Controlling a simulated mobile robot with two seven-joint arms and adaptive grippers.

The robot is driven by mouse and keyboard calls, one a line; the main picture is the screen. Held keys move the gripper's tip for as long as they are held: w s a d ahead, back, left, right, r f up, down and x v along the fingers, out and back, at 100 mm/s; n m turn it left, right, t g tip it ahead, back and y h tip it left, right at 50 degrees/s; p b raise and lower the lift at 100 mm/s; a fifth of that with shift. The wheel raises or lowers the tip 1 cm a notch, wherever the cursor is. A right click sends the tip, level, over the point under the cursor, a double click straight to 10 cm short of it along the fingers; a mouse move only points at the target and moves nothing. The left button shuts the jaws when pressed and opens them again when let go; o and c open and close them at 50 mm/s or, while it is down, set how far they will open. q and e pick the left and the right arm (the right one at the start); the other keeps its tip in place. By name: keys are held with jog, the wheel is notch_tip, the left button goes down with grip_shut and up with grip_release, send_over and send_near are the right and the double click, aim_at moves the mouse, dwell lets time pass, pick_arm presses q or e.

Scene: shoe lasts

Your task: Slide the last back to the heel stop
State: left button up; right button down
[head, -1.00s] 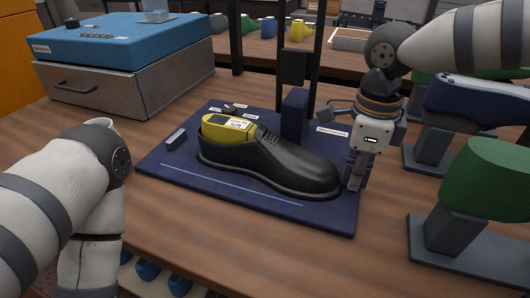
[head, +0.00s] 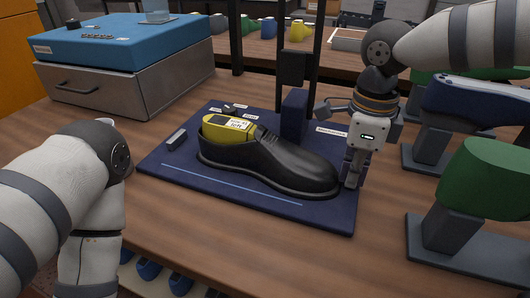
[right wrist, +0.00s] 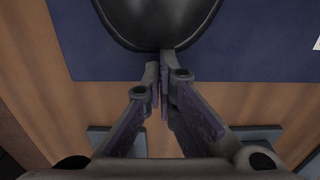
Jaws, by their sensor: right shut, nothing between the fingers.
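A black shoe (head: 290,166) with a yellow last (head: 224,125) in it lies on a dark blue board (head: 185,185), its toe to the right. A small grey block (head: 177,139), which looks like the heel stop, sits on the board beyond the heel, with a gap between. My right gripper (head: 352,184) is shut and empty, pointing down at the toe. In the right wrist view the closed fingertips (right wrist: 163,58) are right at the toe's edge (right wrist: 157,25) and seem to touch it. My left arm enters from the left, but its gripper is not visible.
Dark posts with a block (head: 295,115) rise from the board's back edge. A green last on a grey stand (head: 480,185) is at the right. A drawer unit with a blue top (head: 125,80) stands at the back left. Bare wood lies in front of the board.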

aim_at(330, 173)
jog(key=shift+w+a+b, duration=0.15)
jog(key=shift+w+a, duration=0.15)
jog(key=shift+a, duration=0.7)
jog(key=shift+w+a+b, duration=0.15)
jog(key=shift+w+a, duration=0.1)
jog(key=shift+a, duration=0.7)
jog(key=shift+w+a+b, duration=0.15)
jog(key=shift+w+a, duration=0.15)
jog(key=shift+a, duration=0.7)
pick_arm(q)
jog(key=shift+s+f, duration=0.55)
jog(key=shift+s, duration=0.05)
pick_arm(e)
jog(key=shift+s+d+r, duration=0.1)
jog(key=shift+d, duration=0.25)
jog(key=shift+s+d+p, duration=0.15)
jog(key=shift+d+p, duration=0.3)
jog(key=shift+d, duration=0.15)
jog(key=shift+r, duration=0.15)
notch_tip(330, 173, up, 8)
jog(key=shift+f+p, duration=0.25)
jog(key=shift+p, duration=0.4)
pick_arm(q)
jog(key=w+r, duration=0.2)
jog(key=shift+w+r+t, duration=0.3)
jog(key=shift+w, duration=0.1)
pick_arm(e)
jog(key=shift+f, duration=0.1)
